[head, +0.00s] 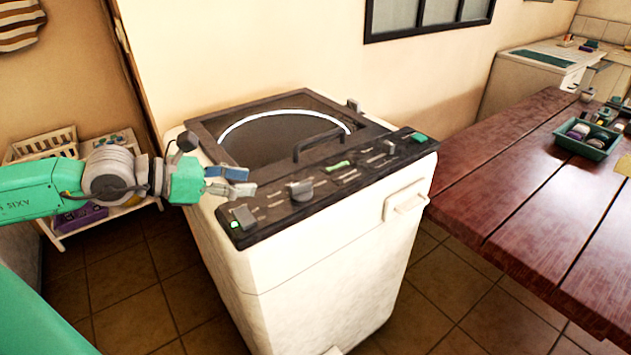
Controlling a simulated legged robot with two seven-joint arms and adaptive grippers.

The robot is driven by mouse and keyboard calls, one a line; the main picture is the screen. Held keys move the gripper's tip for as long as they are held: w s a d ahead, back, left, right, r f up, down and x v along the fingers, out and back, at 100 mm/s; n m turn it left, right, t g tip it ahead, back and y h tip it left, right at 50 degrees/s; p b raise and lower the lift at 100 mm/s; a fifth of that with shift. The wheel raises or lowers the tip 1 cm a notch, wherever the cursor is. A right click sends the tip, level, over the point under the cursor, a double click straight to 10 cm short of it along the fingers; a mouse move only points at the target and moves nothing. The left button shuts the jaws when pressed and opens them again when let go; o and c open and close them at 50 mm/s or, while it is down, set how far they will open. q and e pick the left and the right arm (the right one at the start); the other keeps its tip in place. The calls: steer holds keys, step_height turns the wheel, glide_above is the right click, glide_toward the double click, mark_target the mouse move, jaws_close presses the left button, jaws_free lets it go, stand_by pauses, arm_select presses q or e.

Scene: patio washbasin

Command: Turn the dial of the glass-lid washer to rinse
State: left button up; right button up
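The washer (310,290) is a white top-loader with a dark-framed glass lid (262,138), which is down. Its dark sloping control panel (322,192) runs along the front top edge. A grey raised knob (301,191), which looks like the dial, stands left of the panel's middle. I cannot read its markings or setting. My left gripper (247,181) comes in from the left, above the panel's left end, with its fingers pointing right toward the knob. The fingers look apart and empty, and do not touch the knob. My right gripper is not in view.
A grey square control (243,215) sits at the panel's left end and a green button (418,137) at its right end. A lid handle (318,143) stands behind the panel. A wooden table (530,190) with a green tray (588,142) is right. A shelf (110,205) stands left.

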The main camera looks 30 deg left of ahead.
mark_target(296, 185)
arm_select(q)
steer(key=w+f+b, duration=0.1)
steer(key=w+b, duration=0.1)
steer(key=w+f+b, duration=0.1)
steer(key=f+b, duration=0.1)
steer(key=shift+w+d+f, duration=0.1)
steer(key=shift+w, duration=0.3)
steer(key=w+d+b, duration=0.1)
steer(key=d+b, duration=0.1)
steer(key=w+d+f+b, duration=0.1)
steer(key=w+b, duration=0.1)
steer(key=w+d+f+b, duration=0.1)
steer(key=w+d+b, duration=0.1)
steer(key=shift+w+d, duration=0.15)
steer(key=shift+d, duration=0.2)
steer(key=shift+w+f, duration=0.1)
steer(key=shift+w, duration=0.2)
steer(key=shift+w+a+f+b, duration=0.1)
steer(key=shift+w+a+b, duration=0.1)
steer(key=shift+a+b, duration=0.15)
steer(key=shift+a, duration=0.3)
steer(key=shift+d, duration=0.35)
steer(key=shift+c, duration=0.9)
steer(key=shift+d, duration=0.2)
jaws_close()
steer(key=shift+d, duration=0.1)
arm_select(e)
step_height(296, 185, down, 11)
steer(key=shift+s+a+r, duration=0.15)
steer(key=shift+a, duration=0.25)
